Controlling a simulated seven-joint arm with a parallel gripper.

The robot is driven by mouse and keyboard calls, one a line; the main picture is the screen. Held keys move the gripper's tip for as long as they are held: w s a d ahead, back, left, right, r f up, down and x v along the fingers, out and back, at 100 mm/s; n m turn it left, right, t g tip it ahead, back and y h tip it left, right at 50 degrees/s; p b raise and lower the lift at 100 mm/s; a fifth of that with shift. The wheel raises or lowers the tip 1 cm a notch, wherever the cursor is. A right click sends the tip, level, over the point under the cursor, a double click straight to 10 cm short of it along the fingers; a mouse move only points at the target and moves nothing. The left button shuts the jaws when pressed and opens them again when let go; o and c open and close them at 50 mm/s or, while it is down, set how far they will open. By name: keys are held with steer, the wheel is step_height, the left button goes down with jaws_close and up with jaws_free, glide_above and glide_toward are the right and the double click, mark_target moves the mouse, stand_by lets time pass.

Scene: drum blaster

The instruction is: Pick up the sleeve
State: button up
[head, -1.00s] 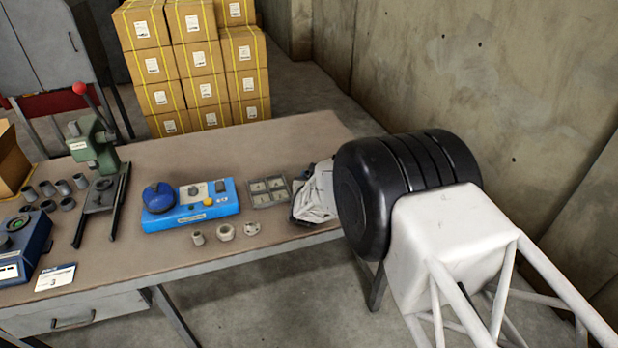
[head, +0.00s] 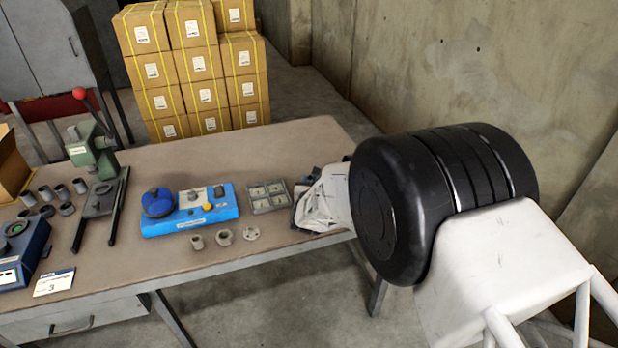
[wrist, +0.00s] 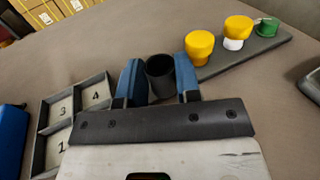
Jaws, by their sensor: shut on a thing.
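The sleeve (wrist: 160,72) is a dark grey hollow cylinder, standing with its open end toward the wrist camera. My gripper (wrist: 159,84) has its two blue fingers on either side of the sleeve and is shut on it. I cannot tell whether the sleeve's lower end touches the table, as my gripper hides it. In the head view my own arm covers the right end of the table, so the held sleeve does not show there. Several other grey cylinders (head: 62,191) stand at the left of the table.
A numbered tray (wrist: 72,110) lies left of my gripper. A dark board (wrist: 262,50) with yellow knobs and a green piece is beyond, to the right. In the head view, a blue control box (head: 190,210), small round parts (head: 223,237) and a green press (head: 92,150) stand on the table.

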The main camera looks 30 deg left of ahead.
steer(key=s+d, duration=0.2)
steer(key=s, duration=0.1)
steer(key=s+d, duration=0.2)
steer(key=s+d+r, duration=0.1)
steer(key=s+d, duration=0.1)
steer(key=s, duration=0.1)
steer(key=shift+s+d, duration=0.3)
steer(key=shift+d, duration=0.05)
stand_by(0.8)
